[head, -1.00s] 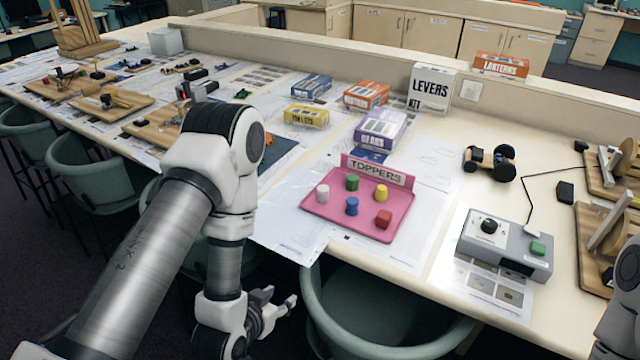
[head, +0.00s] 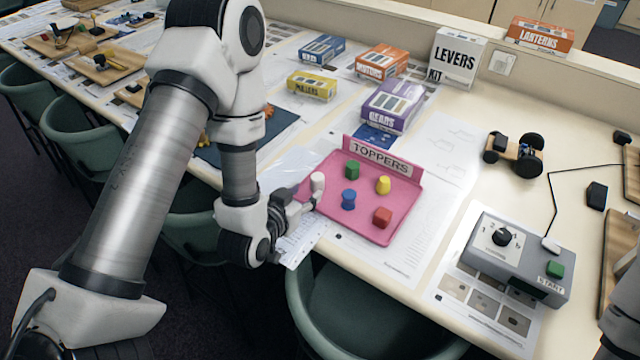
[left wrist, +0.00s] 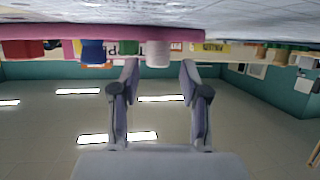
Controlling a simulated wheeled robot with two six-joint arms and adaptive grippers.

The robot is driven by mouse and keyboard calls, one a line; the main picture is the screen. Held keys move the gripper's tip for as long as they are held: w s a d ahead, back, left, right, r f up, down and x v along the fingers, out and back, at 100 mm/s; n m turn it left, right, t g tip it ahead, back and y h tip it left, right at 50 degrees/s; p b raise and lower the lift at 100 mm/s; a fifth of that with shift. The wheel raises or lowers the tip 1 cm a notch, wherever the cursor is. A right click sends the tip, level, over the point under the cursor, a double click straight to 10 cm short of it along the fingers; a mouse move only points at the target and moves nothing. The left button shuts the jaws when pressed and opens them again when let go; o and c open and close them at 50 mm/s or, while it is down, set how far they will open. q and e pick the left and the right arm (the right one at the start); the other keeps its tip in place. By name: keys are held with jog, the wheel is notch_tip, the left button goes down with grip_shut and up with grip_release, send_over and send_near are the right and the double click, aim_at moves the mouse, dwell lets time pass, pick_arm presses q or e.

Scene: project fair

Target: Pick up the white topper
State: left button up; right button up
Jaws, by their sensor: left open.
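The white topper (head: 317,182) stands upright at the left side of the pink toppers tray (head: 397,218). A green topper (head: 352,169), yellow topper (head: 383,185), blue topper (head: 348,199) and red topper (head: 382,217) stand on the same tray. My left gripper (head: 304,198) is open at the tray's left edge, close beside the white topper. In the left wrist view, which is upside down, the white topper (left wrist: 158,53) shows in the gap between the two fingertips of the left gripper (left wrist: 159,72). No grip on it shows. My right gripper is out of view.
A grey control box (head: 515,258) sits right of the tray. Behind the tray are a purple gears box (head: 393,105) and other kit boxes. A green chair (head: 370,310) stands at the table's front edge. Papers lie around the tray.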

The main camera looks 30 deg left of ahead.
aim_at(314, 184)
pick_arm(q)
jog(key=w+p, duration=0.2)
jog(key=shift+w+d, duration=0.1)
jog(key=shift+w, duration=0.3)
jog(key=x, duration=0.3)
jog(key=shift+f, duration=0.3)
jog(key=shift+s, duration=0.15)
jog(key=shift+c, duration=0.9)
jog(key=c, duration=0.5)
jog(key=shift+o, duration=0.2)
jog(key=shift+r, duration=0.15)
